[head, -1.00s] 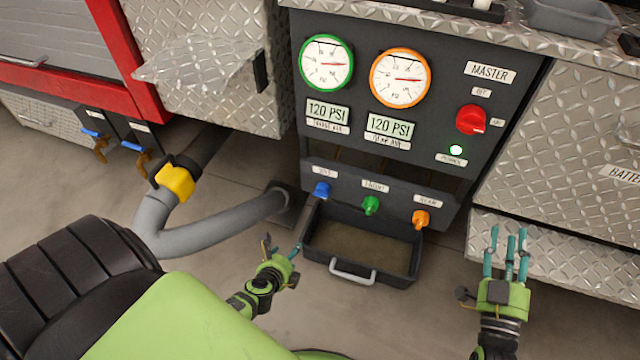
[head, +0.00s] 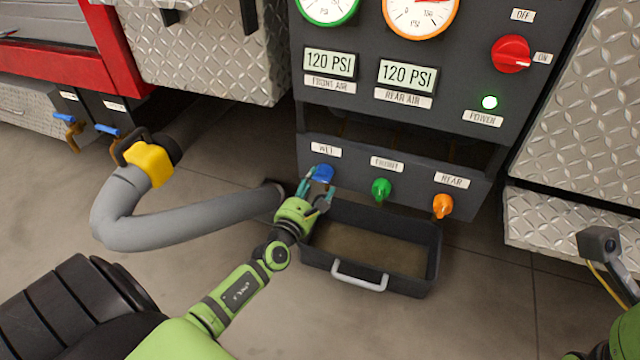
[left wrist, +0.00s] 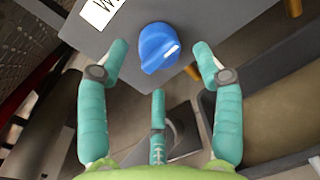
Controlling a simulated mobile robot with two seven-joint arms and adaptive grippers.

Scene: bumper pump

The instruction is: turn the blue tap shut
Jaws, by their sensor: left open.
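The blue tap (head: 323,173) sits under the WET label on the lower strip of the dark panel. It also shows in the left wrist view (left wrist: 158,47), with a white mark on its right side. My left gripper (head: 316,187) is open just in front of and below the tap. In the left wrist view two teal fingers stand left and right of the tap with gaps, and a third lies below it. No finger clearly touches it. Only parts of my right arm show at the lower right edge; its fingers are out of view.
A green tap (head: 381,189) and an orange tap (head: 443,206) are to the right on the same strip. A dark tray (head: 425,285) with a grey handle lies below. A grey hose (head: 160,228) with a yellow coupling (head: 148,163) is on the left.

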